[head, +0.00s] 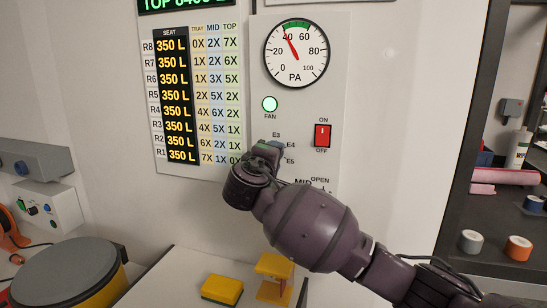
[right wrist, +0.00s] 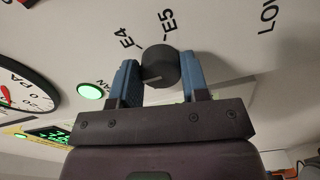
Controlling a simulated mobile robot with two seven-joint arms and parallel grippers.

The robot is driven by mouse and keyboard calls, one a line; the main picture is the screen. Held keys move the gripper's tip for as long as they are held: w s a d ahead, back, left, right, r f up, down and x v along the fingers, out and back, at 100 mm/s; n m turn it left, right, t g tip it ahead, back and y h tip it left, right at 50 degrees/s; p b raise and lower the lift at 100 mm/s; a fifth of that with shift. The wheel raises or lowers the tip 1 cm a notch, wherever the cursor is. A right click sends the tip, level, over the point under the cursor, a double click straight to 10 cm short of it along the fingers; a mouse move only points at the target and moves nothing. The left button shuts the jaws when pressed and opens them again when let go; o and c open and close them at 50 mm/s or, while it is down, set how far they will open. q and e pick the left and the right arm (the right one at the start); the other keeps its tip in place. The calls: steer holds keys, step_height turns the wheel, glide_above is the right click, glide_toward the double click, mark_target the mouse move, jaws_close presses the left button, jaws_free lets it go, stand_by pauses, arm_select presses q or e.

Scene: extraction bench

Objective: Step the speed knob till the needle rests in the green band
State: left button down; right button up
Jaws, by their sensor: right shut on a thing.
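The round PA gauge (head: 297,70) is on the white panel in the head view. Its red needle (head: 291,46) points up and left at about 40, around the left end of the green band (head: 296,24); I cannot tell if it is inside. The dark round speed knob (right wrist: 161,66) sits between the blue fingers of my right gripper (right wrist: 161,80) in the right wrist view, near the labels E4 and E5. My right gripper (head: 266,154) is shut on the knob and mostly hides it in the head view. My left gripper is not in view.
A green FAN lamp (head: 270,104) is lit, and a red ON/OFF switch (head: 322,135) is right of it. A seat board (head: 179,95) hangs left of the panel. A dark shelf (head: 500,180) is at right.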

steer(key=o, duration=0.9)
steer(key=v, duration=1.1)
steer(key=shift+w, duration=0.1)
